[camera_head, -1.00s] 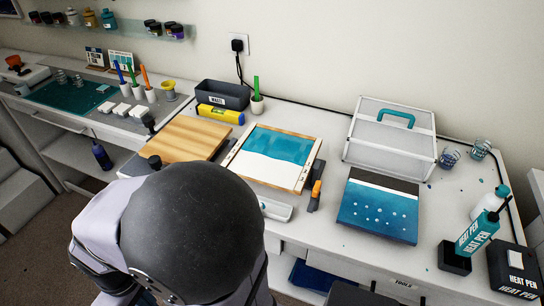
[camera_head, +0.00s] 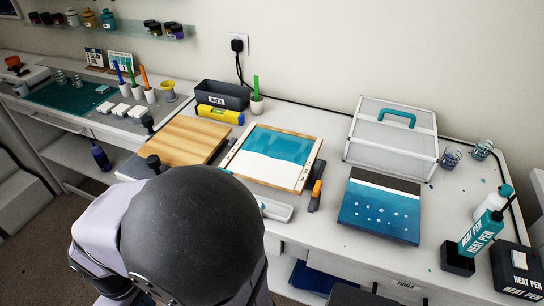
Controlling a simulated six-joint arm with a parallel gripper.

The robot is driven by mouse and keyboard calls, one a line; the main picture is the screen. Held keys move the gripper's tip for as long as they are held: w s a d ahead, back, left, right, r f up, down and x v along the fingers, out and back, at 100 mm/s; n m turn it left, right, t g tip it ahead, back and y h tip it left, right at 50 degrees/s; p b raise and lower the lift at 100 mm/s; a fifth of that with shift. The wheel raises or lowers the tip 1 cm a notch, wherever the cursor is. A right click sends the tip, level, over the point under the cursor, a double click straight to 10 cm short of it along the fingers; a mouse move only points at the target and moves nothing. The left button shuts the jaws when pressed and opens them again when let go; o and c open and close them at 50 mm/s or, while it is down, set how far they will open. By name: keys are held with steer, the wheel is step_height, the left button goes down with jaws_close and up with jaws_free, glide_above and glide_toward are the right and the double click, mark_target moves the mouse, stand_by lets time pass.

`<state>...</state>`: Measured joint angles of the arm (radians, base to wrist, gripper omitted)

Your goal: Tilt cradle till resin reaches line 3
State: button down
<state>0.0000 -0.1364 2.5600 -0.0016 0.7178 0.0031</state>
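The cradle (camera_head: 236,159) is a wooden-edged frame on the bench, with white side strips that carry small dark marks too small to read. In it lies a panel with teal resin (camera_head: 280,144) over its upper part and a bare white area (camera_head: 268,169) below. The resin's lower edge is uneven, a little lower at the right. Which numbered line it meets cannot be read. A dark bar with an orange handle (camera_head: 317,189) stands along the cradle's right side. My arm's large dark joint fills the lower left; my gripper is not visible.
A wooden board (camera_head: 178,141) lies left of the cradle. Behind are a yellow level (camera_head: 220,114) and a dark waste bin (camera_head: 222,95). A pale tray (camera_head: 273,209) lies in front.

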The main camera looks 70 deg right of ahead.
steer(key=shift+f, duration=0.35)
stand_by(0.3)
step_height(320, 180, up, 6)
steer(key=p, duration=0.5)
steer(key=shift+p, duration=0.3)
stand_by(1.5)
